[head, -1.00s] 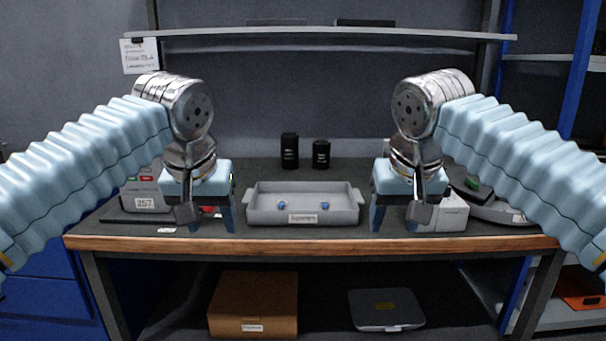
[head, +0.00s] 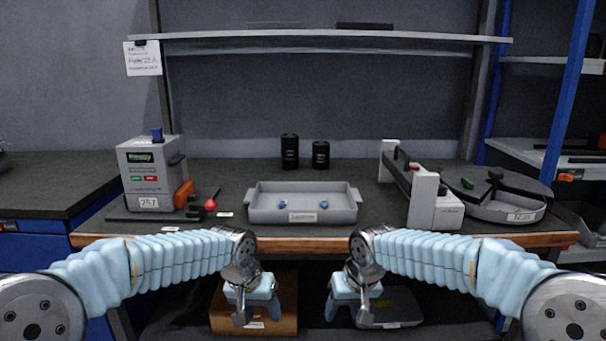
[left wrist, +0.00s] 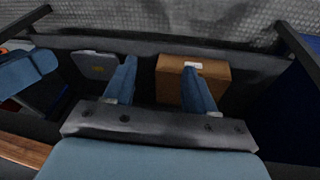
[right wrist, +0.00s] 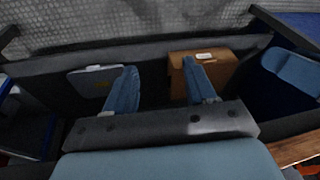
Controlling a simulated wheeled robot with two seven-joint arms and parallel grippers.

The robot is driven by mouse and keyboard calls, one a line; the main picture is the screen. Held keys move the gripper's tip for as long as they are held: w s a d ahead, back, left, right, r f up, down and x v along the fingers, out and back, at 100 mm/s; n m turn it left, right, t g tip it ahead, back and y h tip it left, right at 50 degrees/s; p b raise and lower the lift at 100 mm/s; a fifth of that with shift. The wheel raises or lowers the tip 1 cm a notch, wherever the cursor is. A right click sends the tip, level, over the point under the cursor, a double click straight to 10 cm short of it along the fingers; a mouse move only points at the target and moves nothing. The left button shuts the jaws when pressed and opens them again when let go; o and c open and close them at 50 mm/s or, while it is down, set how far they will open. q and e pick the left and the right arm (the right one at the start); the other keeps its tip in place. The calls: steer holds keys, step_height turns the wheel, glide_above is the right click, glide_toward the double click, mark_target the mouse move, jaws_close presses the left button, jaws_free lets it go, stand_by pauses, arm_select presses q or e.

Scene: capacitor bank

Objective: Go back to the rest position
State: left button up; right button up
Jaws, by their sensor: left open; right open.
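My left gripper (head: 257,312) hangs below the front edge of the workbench (head: 400,241), in front of the lower shelf. Its two fingers are apart with nothing between them; they also show in the left wrist view (left wrist: 158,82). My right gripper (head: 347,312) hangs at about the same height to the right. Its fingers are apart and empty too, as the right wrist view shows (right wrist: 162,85). Both arms are bent inward, low in the head view, and the grippers are apart from each other.
A grey tray (head: 303,216) holding two small blue-ended parts stands mid-bench. A grey device (head: 148,172) is left, a grey-white fixture (head: 423,200) and round tray (head: 512,208) right. Two black cylinders (head: 290,152) stand behind. A cardboard box (head: 285,290) and grey case (head: 402,308) are below.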

arm_select(q)
steer(key=s+f+n+g+h, duration=0.1)
steer(key=s+f, duration=0.3)
steer(key=f, duration=0.7)
steer(key=s+f+g+h, duration=0.1)
steer(key=s+f, duration=0.3)
steer(key=f, duration=0.7)
arm_select(e)
steer(key=s+f+m+g+y, duration=0.1)
steer(key=s+f, duration=0.3)
steer(key=f, duration=0.7)
steer(key=s+f+y, duration=0.1)
steer(key=s+f, duration=0.3)
steer(key=f, duration=0.7)
arm_select(q)
steer(key=s+a+f+n, duration=0.1)
steer(key=s+f, duration=0.4)
steer(key=s, duration=0.3)
steer(key=s+a+f+n+p, duration=0.1)
steer(key=s+f, duration=0.5)
steer(key=s, duration=0.2)
steer(key=shift+a+n, duration=0.3)
steer(key=shift+n, duration=0.1)
arm_select(e)
steer(key=s+d+f+m, duration=0.2)
steer(key=s+f, duration=0.9)
steer(key=s, duration=0.5)
steer(key=shift+d+m+g, duration=0.3)
steer(key=shift+d+m, duration=0.05)
steer(key=shift+m, duration=0.05)
